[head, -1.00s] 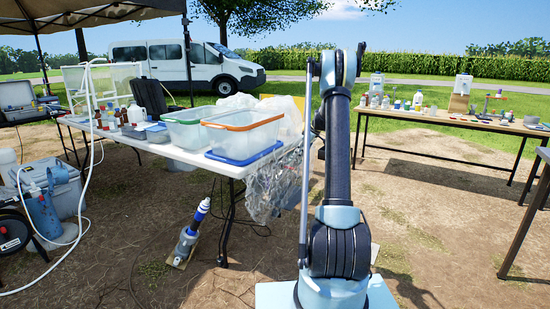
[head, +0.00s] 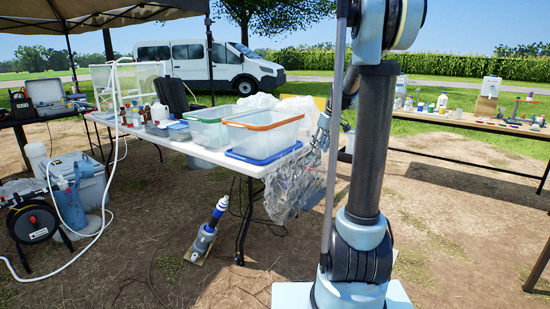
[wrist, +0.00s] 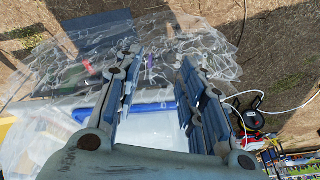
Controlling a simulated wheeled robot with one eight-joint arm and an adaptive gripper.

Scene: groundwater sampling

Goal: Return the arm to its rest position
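My arm (head: 372,150) rises in the head view, with its upper link upright and its elbow high at the top edge. The forearm folds down behind it. My gripper (wrist: 157,62) shows in the wrist view with its two fingers apart and nothing visible between them. In the head view the gripper (head: 323,133) is partly hidden behind the arm, close to the clear plastic bag (head: 290,185) hanging at the table's end. In the wrist view the crumpled bag (wrist: 200,45) lies beyond the fingers; whether they touch it I cannot tell.
A white table (head: 225,160) holds a green-rimmed tub (head: 207,132) and an orange-rimmed tub (head: 262,134) beside my arm. Another table (head: 450,120) is at the right. Bare ground lies between.

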